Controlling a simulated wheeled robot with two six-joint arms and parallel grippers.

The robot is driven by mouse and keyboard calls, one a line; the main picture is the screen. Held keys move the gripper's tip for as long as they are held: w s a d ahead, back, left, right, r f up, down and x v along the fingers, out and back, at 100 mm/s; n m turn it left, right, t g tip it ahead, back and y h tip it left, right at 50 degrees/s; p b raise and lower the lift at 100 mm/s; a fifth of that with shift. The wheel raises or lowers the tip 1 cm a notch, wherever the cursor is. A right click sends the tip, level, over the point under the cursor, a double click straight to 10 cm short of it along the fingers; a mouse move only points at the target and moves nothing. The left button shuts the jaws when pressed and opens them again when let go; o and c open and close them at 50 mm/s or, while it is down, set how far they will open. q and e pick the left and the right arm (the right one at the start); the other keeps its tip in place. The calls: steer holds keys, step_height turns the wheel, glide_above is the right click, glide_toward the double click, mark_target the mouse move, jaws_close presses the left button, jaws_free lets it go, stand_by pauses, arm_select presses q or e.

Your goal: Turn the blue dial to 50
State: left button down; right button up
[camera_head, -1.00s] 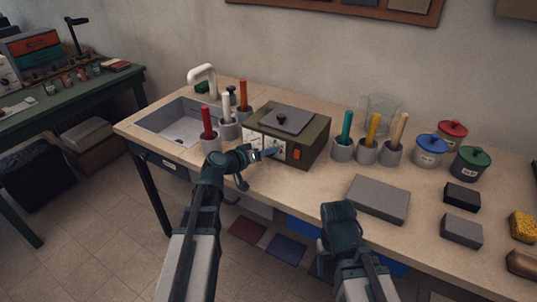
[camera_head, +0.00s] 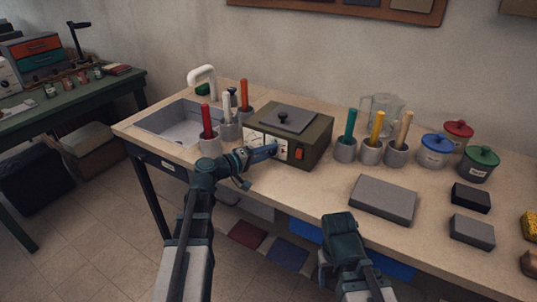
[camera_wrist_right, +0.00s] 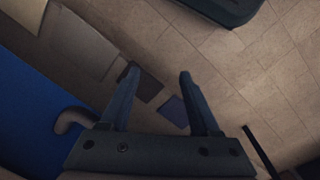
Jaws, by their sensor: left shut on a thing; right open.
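An olive-green box (camera_head: 316,141) stands on the bench, with pale dial faces (camera_head: 254,139) and an orange switch (camera_head: 299,154) on its front. My left gripper (camera_head: 268,152) is at the front panel, left of the orange switch, shut on the blue dial. The gripper covers the dial, so its pointer and reading cannot be made out. My right gripper (camera_head: 338,228) hangs in front of the bench edge, away from the box. In the right wrist view its two fingers (camera_wrist_right: 155,100) are apart with nothing between them.
Grey cups with red and white handles (camera_head: 209,145) stand close left of the box, beside the sink (camera_head: 178,126). More handled cups (camera_head: 370,151) stand to its right. A grey block (camera_head: 383,200) lies near the front edge.

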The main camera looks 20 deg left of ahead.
stand_by(0.5)
arm_select(q)
steer(key=c, duration=0.5)
jaws_free()
steer(key=shift+s+a, duration=0.1)
steer(key=p+v, duration=0.1)
steer(key=v, duration=1.2)
steer(key=shift+s+a+p, duration=0.2)
steer(key=shift+s+p, duration=0.05)
steer(key=shift+p, duration=0.1)
